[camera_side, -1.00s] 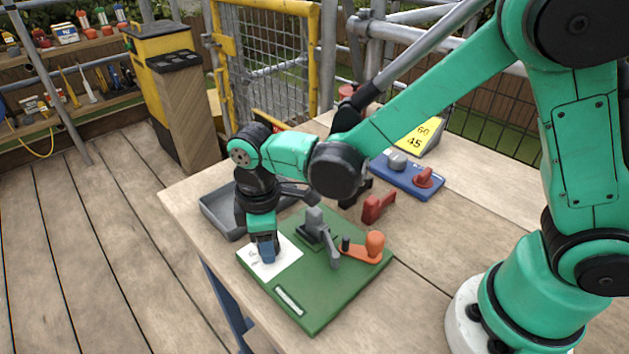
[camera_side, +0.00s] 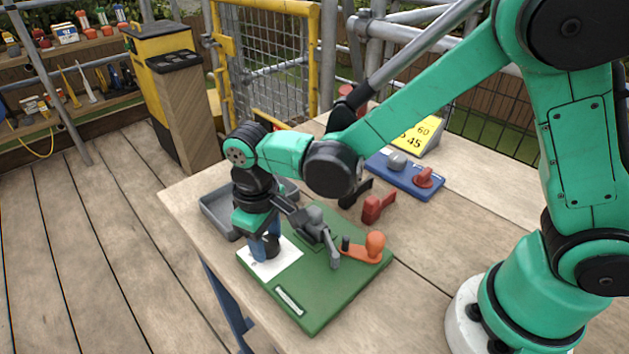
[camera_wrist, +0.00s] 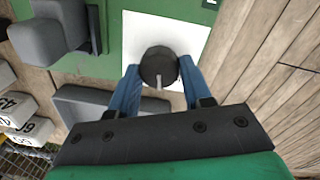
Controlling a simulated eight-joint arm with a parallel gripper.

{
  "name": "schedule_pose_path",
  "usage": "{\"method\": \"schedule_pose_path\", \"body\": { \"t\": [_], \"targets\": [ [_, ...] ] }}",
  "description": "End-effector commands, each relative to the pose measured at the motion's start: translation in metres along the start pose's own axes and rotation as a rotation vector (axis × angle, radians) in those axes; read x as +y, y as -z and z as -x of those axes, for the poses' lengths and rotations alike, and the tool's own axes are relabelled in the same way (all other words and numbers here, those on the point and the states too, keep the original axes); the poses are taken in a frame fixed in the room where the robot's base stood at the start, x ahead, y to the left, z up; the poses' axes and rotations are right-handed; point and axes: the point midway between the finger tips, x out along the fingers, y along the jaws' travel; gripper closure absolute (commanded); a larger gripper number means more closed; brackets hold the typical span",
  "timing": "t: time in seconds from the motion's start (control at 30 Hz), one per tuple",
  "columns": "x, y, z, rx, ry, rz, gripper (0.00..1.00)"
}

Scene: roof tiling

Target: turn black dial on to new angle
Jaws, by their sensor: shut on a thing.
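The black dial (camera_wrist: 158,64) stands on a white panel (camera_wrist: 190,38) of the green board (camera_wrist: 117,25), with a pale pointer mark on its near side. My gripper (camera_wrist: 158,75) has its blue fingers closed on both sides of the dial. In the side view my gripper (camera_side: 266,248) points down at the white panel (camera_side: 282,262) on the left part of the green board (camera_side: 318,302). Its fingers hide part of the dial (camera_side: 272,244) there. The angle marks on the panel are not readable.
A grey lever clamp (camera_side: 318,226) and an orange crank (camera_side: 374,246) sit on the board close by. A grey tray (camera_side: 218,214) lies behind my gripper. A red handle (camera_side: 376,208), a blue block with knobs (camera_side: 406,178) and a yellow number sign (camera_side: 421,135) stand further back.

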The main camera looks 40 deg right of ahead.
Motion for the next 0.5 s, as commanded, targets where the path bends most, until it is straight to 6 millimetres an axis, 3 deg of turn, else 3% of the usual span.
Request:
{"method": "schedule_pose_path", "body": {
  "t": [0.5],
  "targets": [
    [-0.0001,0.0006,0.0,0.001,0.001,-0.031,1.0]
  ]
}}
